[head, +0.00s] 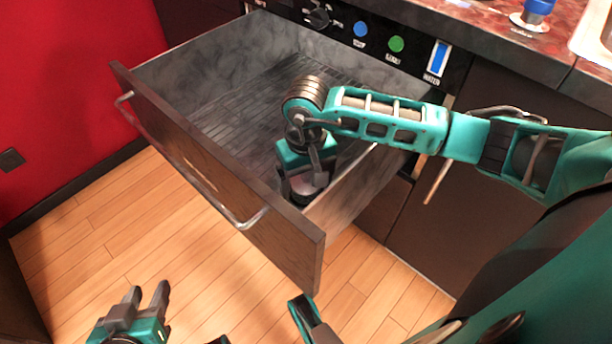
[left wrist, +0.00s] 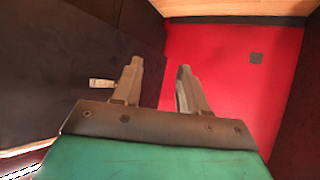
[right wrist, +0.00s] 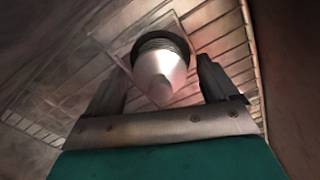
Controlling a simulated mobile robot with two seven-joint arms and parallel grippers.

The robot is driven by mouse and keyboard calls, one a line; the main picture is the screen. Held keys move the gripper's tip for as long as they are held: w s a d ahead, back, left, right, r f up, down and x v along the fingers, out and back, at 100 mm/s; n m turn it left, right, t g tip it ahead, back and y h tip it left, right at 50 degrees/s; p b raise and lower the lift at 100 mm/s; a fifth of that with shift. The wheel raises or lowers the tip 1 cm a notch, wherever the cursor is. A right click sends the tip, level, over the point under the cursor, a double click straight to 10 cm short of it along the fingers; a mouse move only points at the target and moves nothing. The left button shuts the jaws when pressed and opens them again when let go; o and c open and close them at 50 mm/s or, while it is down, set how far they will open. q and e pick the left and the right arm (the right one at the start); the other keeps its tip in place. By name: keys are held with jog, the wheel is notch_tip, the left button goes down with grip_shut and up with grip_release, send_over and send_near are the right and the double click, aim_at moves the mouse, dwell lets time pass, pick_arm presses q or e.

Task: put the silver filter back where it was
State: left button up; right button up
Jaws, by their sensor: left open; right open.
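The silver filter (right wrist: 160,72) shows in the right wrist view as a pale metal cone with a dark ribbed collar. It lies between the two fingers of my right gripper (right wrist: 160,88), with gaps visible beside it. In the head view my right gripper (head: 306,190) reaches down into the open drawer (head: 240,85) at its near right corner. A small pale part of the filter (head: 308,186) shows between the fingers there; the arm hides the rest. My left gripper (head: 147,298) is open and empty, low over the floor, also seen in the left wrist view (left wrist: 160,82).
The drawer's wooden front (head: 205,165) has a long metal handle (head: 185,165). Its right side wall (head: 350,190) is close to my right gripper. A panel with a knob (head: 319,17) and coloured buttons sits above. The drawer's left part is clear.

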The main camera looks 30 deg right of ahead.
aim_at(306, 174)
jog(key=shift+r, duration=0.2)
notch_tip(306, 174, up, 11)
jog(key=p, duration=0.7)
jog(key=shift+f, duration=0.15)
pick_arm(q)
jog(key=r, duration=0.2)
jog(key=a+r, duration=0.1)
jog(key=r, duration=0.2)
jog(key=shift+s+r, duration=0.2)
jog(key=shift+r, duration=0.15)
pick_arm(e)
jog(key=shift+r, duration=0.6)
pick_arm(q)
jog(key=shift+d, duration=0.1)
